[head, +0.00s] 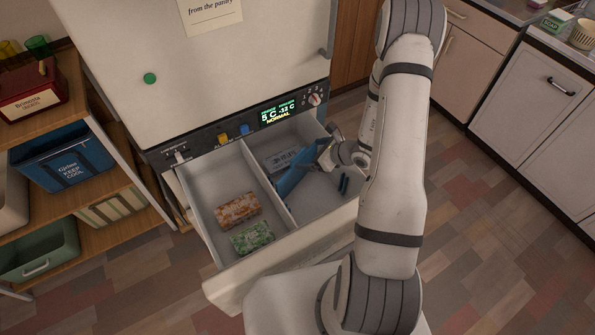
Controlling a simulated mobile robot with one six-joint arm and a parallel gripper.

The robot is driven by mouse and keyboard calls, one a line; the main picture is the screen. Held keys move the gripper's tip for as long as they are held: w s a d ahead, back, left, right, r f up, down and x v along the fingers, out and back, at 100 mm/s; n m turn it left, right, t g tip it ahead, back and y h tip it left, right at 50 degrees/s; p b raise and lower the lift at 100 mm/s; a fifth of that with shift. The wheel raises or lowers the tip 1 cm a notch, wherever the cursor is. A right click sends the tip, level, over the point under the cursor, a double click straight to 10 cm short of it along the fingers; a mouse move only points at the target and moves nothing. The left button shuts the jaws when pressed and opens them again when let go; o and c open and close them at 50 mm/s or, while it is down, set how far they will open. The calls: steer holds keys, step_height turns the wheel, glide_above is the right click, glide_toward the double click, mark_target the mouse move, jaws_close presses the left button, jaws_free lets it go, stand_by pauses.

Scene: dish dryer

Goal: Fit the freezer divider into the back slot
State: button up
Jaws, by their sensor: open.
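The freezer drawer (222,271) is pulled out below the appliance door. A white lengthwise wall (263,183) splits it into two compartments. A flat blue panel (292,179), which looks like the freezer divider, stands tilted in the right compartment. My gripper (329,156) is open at the right compartment, at the panel's upper right end. I cannot tell whether it touches the panel. Two small dark teal pieces (343,184) show at the right compartment's right side; they may be a slot. The back slot cannot be made out.
An orange packet (238,210) and a green packet (251,237) lie in the left compartment. A shelf with bins (60,160) stands left. Floor is open at right.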

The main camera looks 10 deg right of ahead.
mark_target(299, 155)
steer(key=x, duration=0.8)
steer(key=shift+d+f+p, duration=0.25)
steer(key=shift+f+p, duration=0.1)
steer(key=shift+p, duration=0.05)
steer(key=shift+c, duration=0.6)
steer(key=c, duration=1.4)
steer(key=shift+r, duration=0.1)
